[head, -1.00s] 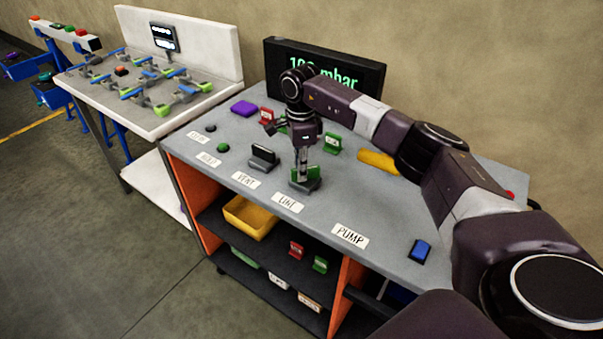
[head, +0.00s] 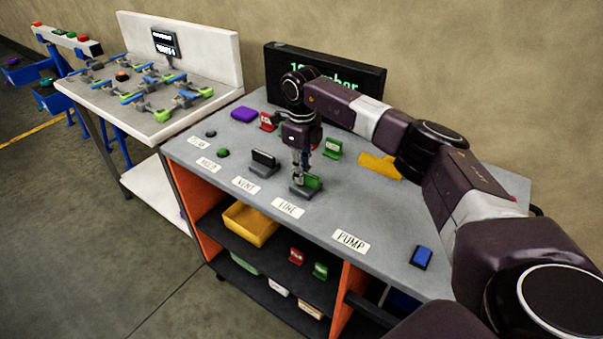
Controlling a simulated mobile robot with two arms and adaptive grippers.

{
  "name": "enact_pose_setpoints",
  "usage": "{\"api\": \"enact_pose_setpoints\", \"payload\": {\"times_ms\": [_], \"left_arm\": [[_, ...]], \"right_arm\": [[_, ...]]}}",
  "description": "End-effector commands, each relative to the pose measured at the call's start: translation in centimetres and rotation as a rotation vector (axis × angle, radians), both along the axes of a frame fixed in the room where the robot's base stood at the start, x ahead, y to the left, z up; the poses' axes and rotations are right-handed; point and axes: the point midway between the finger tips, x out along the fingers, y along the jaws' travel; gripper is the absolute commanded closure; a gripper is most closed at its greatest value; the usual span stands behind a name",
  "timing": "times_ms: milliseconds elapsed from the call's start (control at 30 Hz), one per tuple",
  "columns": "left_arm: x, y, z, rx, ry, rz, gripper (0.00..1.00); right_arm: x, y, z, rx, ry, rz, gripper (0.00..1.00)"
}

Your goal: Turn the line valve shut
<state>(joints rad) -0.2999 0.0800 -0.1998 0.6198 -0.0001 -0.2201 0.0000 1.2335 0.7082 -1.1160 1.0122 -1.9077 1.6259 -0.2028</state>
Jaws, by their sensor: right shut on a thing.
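The line valve (head: 313,182) stands on the grey bench behind the LINE label (head: 289,208). It has a grey base and a green upright part, with my gripper covering some of it. My right gripper (head: 301,176) points straight down onto it and is shut on its handle. The fingertips are small here, so the exact handle angle is hard to read. The vent valve (head: 263,161), with a dark handle, stands to the left behind the VENT label (head: 246,185). The left gripper is not in view.
A pressure display (head: 370,80) stands at the back, its number partly hidden by my arm. Red and green tags (head: 332,148), a yellow piece (head: 378,166) and a blue switch (head: 421,257) are on the bench.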

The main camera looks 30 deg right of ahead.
Motion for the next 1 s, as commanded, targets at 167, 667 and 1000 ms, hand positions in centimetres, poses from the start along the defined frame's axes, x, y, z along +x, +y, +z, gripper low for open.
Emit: {"api": "enact_pose_setpoints", "payload": {"times_ms": [167, 667, 1000], "left_arm": [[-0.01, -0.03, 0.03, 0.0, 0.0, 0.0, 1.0], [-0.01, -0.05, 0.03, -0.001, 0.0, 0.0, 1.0], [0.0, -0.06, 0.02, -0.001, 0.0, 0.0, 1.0]], "right_arm": [[0.12, -0.1, 0.16, -0.001, -0.004, -0.046, 1.0], [0.16, -0.13, 0.19, 0.0, -0.004, -0.065, 1.0], [0.08, -0.1, 0.09, 0.0, -0.002, -0.063, 0.72]]}}
